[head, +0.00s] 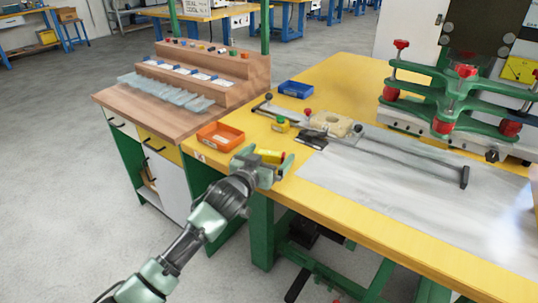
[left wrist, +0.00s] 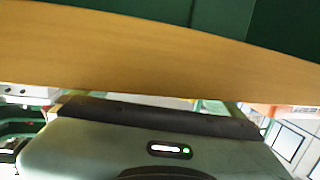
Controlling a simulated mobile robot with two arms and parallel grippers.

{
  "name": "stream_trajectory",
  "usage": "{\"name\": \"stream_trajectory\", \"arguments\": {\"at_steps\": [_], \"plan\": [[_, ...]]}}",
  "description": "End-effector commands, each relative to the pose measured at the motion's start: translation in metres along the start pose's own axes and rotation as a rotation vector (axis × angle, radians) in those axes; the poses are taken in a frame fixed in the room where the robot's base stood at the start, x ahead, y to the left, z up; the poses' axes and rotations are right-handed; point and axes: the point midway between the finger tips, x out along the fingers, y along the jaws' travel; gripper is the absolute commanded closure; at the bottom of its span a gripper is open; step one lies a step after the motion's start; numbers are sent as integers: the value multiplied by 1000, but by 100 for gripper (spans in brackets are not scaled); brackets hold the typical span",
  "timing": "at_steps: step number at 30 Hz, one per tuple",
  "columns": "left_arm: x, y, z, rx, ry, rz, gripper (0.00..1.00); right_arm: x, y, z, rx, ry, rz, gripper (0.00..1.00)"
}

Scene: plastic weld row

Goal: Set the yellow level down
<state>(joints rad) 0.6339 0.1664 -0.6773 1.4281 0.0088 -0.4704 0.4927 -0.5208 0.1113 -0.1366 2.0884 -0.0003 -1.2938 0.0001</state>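A small yellow piece with a red end, which looks like the yellow level (head: 271,156), lies at the near left edge of the yellow workbench (head: 335,195). My left gripper (head: 266,160) is at this edge, with its fingers spread apart on either side of the yellow piece. I see no finger clearly closed on it, and the gripper hides its lower side. In the left wrist view the gripper body fills the bottom, below the wood-coloured bench edge (left wrist: 150,60); the fingertips and the level are not clear there. My right gripper is not in view.
An orange bin (head: 220,137) stands just behind the gripper, and a blue bin (head: 295,89) farther back. A green-and-yellow item (head: 281,125) and a long metal bar fixture (head: 400,158) lie on the bench. A green clamp press (head: 455,95) stands at right.

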Motion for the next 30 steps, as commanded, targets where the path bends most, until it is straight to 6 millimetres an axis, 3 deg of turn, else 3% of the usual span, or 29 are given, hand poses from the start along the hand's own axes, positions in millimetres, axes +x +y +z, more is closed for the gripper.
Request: {"name": "stream_trajectory", "arguments": {"at_steps": [8,21,30], "plan": [[-11,0,-3,-1,0,1,0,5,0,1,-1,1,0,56],[-94,0,-3,0,0,0,0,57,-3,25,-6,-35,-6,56],[-120,0,-3,0,0,-1,0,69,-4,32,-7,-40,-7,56]]}}
